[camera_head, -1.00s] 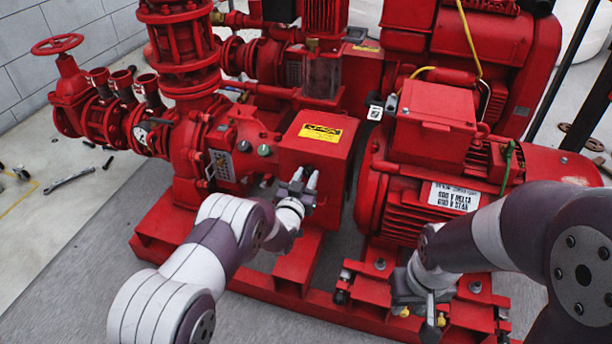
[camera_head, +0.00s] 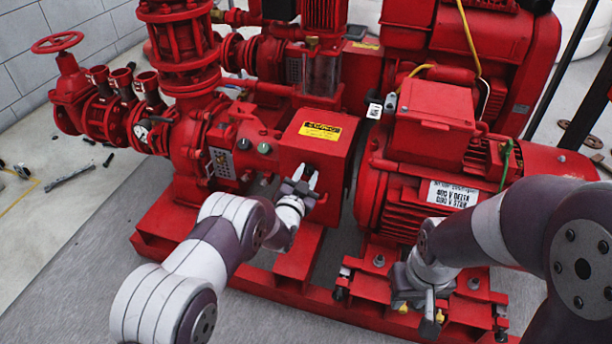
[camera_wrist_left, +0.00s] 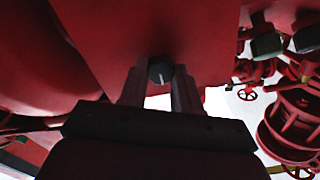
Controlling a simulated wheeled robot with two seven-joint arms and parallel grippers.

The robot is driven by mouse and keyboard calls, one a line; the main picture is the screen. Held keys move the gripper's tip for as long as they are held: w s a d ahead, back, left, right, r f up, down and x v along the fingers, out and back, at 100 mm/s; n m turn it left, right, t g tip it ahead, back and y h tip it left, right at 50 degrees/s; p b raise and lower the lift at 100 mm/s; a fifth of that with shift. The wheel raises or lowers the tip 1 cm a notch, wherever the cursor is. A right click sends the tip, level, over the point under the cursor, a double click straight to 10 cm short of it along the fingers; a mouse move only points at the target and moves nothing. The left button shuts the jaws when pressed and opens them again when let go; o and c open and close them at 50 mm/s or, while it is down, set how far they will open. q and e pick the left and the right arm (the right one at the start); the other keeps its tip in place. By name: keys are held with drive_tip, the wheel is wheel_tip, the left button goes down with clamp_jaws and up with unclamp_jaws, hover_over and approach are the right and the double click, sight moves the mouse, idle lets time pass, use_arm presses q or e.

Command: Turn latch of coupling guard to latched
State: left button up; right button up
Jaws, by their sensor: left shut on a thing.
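The coupling guard (camera_head: 315,148) is a red box with a yellow label on top, between the pump and the motor. It also fills the upper middle of the left wrist view (camera_wrist_left: 140,30). Its latch (camera_wrist_left: 160,68) is a small dark round knob with a pale line, seen between the finger ends in that view. My left gripper (camera_head: 301,181) is at the guard's front face with its fingers (camera_wrist_left: 160,84) shut on the latch. The fingers hide the latch in the head view. My right gripper (camera_head: 430,312) is low by the motor's base; its finger gap is unclear.
The red motor (camera_head: 430,185) stands right of the guard, close to my right arm. The pump (camera_head: 215,145) with gauges and valves is at left. The red base frame (camera_head: 290,262) runs below. A wrench (camera_head: 68,178) lies on the floor at left.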

use_arm(q)
drive_tip(key=shift+f, duration=0.15)
drive_tip(key=o, duration=1.1)
drive_tip(key=shift+c, duration=0.2)
drive_tip(key=p+v, duration=0.6)
drive_tip(key=v, duration=0.6)
drive_tip(key=shift+s, duration=0.4)
drive_tip(key=shift+a, duration=0.1)
